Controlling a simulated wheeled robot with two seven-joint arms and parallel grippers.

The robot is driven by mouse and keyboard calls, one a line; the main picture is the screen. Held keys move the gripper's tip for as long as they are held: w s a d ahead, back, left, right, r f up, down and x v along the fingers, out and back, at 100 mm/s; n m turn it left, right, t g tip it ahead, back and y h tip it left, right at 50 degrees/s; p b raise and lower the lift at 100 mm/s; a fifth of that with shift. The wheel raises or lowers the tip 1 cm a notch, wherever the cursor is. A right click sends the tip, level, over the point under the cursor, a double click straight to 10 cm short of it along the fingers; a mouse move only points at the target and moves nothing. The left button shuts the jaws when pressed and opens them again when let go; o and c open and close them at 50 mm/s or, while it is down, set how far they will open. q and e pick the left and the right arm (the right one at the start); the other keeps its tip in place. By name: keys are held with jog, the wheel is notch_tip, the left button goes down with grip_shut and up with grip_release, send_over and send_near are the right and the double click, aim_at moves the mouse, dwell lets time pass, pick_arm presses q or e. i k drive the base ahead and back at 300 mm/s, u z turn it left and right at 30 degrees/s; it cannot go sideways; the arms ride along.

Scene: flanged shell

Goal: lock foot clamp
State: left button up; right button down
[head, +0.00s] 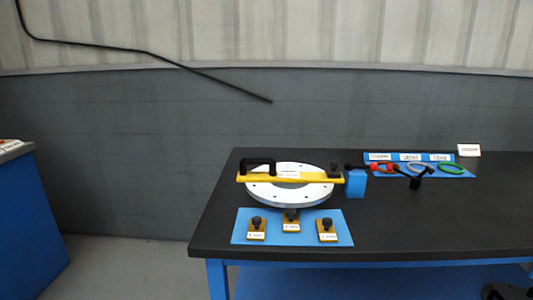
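A silver-grey flanged ring (307,206) with bolt holes sits on the black-topped table. A yellow bar (262,179) with a black handle (259,162) lies across it. Three small yellow blocks with black knobs and white labels, which look like the foot clamps, are in front: left (257,230), middle (291,222) and right (327,232). The middle one is at the ring's front edge; whether it touches is unclear. The labels are too small to read, and I cannot tell whether any clamp is locked. Neither gripper is recognisable.
A blue mat (241,236) lies under the clamps. A blue block (356,184) with a black-and-red tool stands right of the ring. Behind it, a blue labelled strip (436,158) holds red, grey and green rings. The table's right front is clear. A blue cabinet (28,220) stands left.

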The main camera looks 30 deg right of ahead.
aim_at(373, 167)
jog(key=u, duration=0.8)
jog(key=k, duration=0.85)
jog(key=z, duration=1.2)
jog(key=i, duration=0.4)
jog(key=z, duration=0.05)
